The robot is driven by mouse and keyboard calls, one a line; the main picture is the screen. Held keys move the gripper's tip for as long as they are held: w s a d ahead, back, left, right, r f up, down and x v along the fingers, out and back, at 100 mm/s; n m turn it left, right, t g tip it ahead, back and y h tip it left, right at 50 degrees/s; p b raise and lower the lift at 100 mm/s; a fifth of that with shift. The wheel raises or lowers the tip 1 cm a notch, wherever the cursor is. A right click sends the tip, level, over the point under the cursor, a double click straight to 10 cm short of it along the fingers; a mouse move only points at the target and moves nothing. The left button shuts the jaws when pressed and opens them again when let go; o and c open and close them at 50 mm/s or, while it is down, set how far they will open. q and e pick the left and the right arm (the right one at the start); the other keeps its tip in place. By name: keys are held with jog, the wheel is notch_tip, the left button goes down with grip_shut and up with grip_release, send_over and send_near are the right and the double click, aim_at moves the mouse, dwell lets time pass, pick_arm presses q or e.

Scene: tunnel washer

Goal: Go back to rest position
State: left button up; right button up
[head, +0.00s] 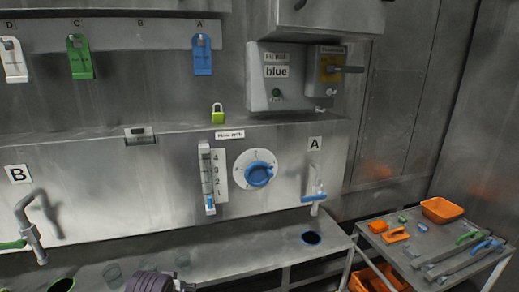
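A dark purple-grey ribbed object (152,281) is cut off by the bottom edge, left of the middle.
The metal wall panel carries a blue dial (259,174), a flow gauge (208,180), a blue-handled tap (314,195) and a green-handled tap (33,233). A grey shelf (240,258) runs below. A tool table (400,250) with an orange tray (441,209) stands at right.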

pick_arm(q)
jog(key=shift+s+d+f+m+g+h, duration=0.35)
jog(key=shift+s+f+m+g, duration=0.4)
jog(key=shift+s+f, duration=2.4)
jog(key=shift+s+d+f+m+g+h, duration=0.3)
jog(key=shift+s+f+m+g, duration=0.65)
jog(key=shift+s, duration=4.1)
notch_tip(320, 180, down, 33)
jog(key=s+g, duration=0.1)
jog(key=s, duration=0.2)
jog(key=s+a+f, duration=0.2)
jog(key=s+f, duration=0.8)
jog(key=s, duration=0.1)
jog(key=s+a+f+g, duration=0.1)
jog(key=s+a+f, duration=0.1)
jog(key=s+f, duration=0.8)
jog(key=shift+s+f, duration=0.25)
jog(key=shift+s, duration=0.25)
